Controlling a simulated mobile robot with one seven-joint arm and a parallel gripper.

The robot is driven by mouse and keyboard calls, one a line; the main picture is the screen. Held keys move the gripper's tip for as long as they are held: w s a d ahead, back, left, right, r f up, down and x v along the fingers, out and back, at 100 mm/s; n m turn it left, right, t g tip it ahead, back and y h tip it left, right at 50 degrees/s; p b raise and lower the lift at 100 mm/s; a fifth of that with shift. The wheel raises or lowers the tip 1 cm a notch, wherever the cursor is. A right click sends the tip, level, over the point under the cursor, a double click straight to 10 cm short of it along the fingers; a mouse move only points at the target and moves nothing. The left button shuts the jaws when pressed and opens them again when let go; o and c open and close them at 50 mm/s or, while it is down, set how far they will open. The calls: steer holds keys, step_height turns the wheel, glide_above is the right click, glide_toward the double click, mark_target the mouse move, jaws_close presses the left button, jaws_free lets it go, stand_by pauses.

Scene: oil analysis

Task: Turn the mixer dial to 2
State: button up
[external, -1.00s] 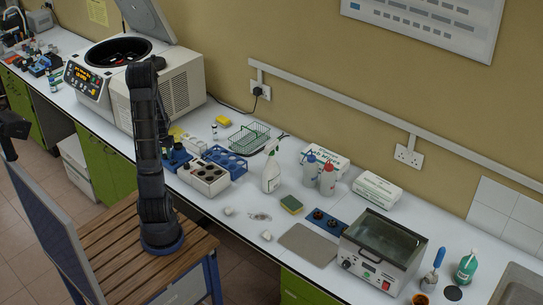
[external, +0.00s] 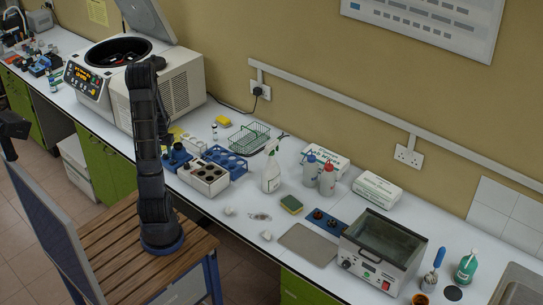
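A small dark blue device with a black top (external: 177,157) stands on the bench just right of my arm; it may be the mixer, but it is too small to be sure. No dial or dial number can be read on it. My black arm rises from the wooden-slatted top, bends at its top and hides the part of the bench behind it. My gripper cannot be made out; it is hidden behind my arm, so its hold and its distance to the dial do not show.
A white block with dark holes (external: 203,179) and a blue rack (external: 225,160) stand close to the right. The large centrifuge (external: 180,85) stands behind my arm. A spray bottle (external: 271,172), a sponge (external: 291,204) and a water bath (external: 372,265) stand farther right.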

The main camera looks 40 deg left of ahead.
mark_target(165, 155)
step_height(165, 155, up, 10)
steer(key=shift+f, duration=0.15)
stand_by(0.3)
steer(key=d+r+m+t, duration=0.1)
steer(key=d+r+m, duration=0.1)
steer(key=d+r, duration=0.6)
steer(key=d+r+m+t, duration=0.1)
steer(key=d+r, duration=0.3)
steer(key=d, duration=0.9)
steer(key=s+d+r+m+t, duration=0.1)
steer(key=s+d+r, duration=0.1)
steer(key=s+d, duration=0.3)
steer(key=s+d+r+m+t, duration=0.1)
steer(key=s+d, duration=0.4)
steer(key=d, duration=0.5)
steer(key=shift+r+m+t, duration=0.3)
steer(key=shift+r+m, duration=0.2)
steer(key=shift+r, duration=0.45)
